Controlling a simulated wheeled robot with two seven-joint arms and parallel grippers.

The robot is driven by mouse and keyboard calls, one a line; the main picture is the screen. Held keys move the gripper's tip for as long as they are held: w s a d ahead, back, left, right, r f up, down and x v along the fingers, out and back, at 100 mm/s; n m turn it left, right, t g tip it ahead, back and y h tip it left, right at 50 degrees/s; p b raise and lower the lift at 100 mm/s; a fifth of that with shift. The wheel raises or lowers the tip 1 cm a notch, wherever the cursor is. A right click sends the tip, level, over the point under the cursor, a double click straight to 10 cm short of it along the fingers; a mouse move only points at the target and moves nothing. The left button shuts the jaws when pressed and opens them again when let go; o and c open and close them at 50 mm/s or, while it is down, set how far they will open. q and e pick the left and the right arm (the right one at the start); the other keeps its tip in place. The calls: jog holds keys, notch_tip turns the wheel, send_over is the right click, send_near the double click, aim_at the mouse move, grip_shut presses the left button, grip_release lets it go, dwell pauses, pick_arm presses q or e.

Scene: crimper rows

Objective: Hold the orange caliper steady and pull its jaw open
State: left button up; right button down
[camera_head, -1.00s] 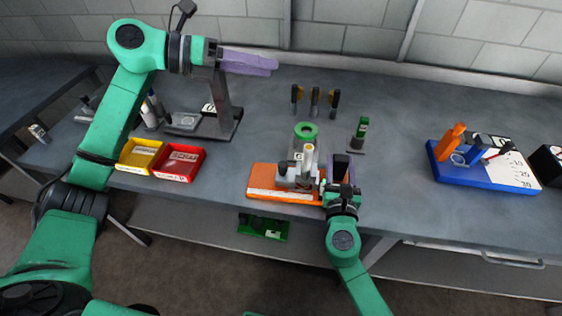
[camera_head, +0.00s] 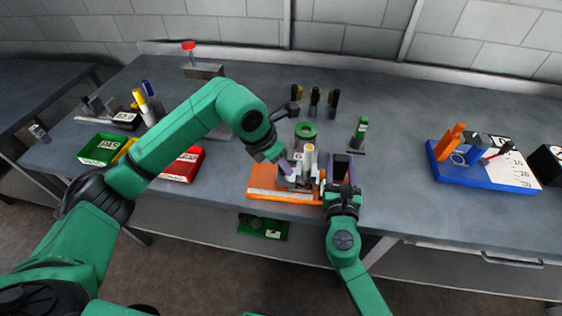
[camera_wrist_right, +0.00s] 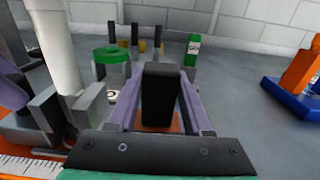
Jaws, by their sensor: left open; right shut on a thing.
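The orange caliper (camera_head: 262,193) lies at the front edge of the bench, with a white scale strip along its front and a grey block with pale posts on it. In the right wrist view its scale (camera_wrist_right: 30,167) shows at lower left. My right gripper (camera_head: 340,168) is at its right end, its purple fingers shut on a black block (camera_wrist_right: 158,92), with orange visible just below. My left gripper (camera_head: 287,168) is open, pointing down at the grey block's left side; whether it touches is unclear. A purple finger of it shows at the wrist view's left edge.
A green ring (camera_head: 305,131) stands just behind the caliper, with several dark upright tools farther back. A green-topped piece (camera_head: 360,132) stands to the right. A blue tray (camera_head: 462,175) is farther right.

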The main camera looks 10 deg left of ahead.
pick_arm(q)
grip_shut()
dwell(1.4)
